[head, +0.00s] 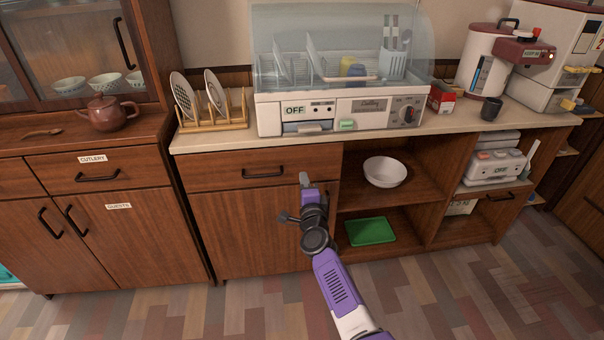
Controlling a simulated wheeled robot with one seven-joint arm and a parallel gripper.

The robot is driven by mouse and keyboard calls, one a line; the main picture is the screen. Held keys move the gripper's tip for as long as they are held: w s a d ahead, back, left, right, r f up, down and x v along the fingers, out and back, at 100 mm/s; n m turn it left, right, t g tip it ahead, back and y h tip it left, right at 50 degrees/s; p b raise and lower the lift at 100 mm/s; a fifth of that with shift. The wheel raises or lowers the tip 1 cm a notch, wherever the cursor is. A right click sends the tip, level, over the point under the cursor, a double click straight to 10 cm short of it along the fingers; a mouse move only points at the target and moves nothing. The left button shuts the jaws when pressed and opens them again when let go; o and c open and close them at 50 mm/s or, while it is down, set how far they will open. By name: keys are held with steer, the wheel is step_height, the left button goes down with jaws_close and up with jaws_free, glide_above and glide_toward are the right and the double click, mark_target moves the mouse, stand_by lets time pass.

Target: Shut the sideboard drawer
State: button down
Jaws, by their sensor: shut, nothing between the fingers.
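The sideboard (250,232) stands under the dish dryer in the head view. Its drawer (222,170) is at the upper left, a wooden front with a dark bar handle (263,174). The front looks flush or nearly flush with the cabinet; I cannot tell whether a small gap is left. My gripper (304,178) is shut and empty. It is in front of the drawer's right part, to the right of the handle, and hides a little of the front. I cannot tell whether its tips touch the wood.
A dish dryer (340,112) and a plate rack (212,125) stand on the counter. Open shelves to the right hold a white bowl (385,172) and a green tray (369,232). A cabinet with a drawer labelled cutlery (130,170) stands at left. The floor in front is clear.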

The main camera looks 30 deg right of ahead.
steer(key=p+v, duration=0.3)
steer(key=v, duration=0.5)
steer(key=shift+s+a+p, duration=0.15)
steer(key=shift+s+p, duration=0.15)
steer(key=shift+p, duration=0.05)
steer(key=shift+r, duration=0.15)
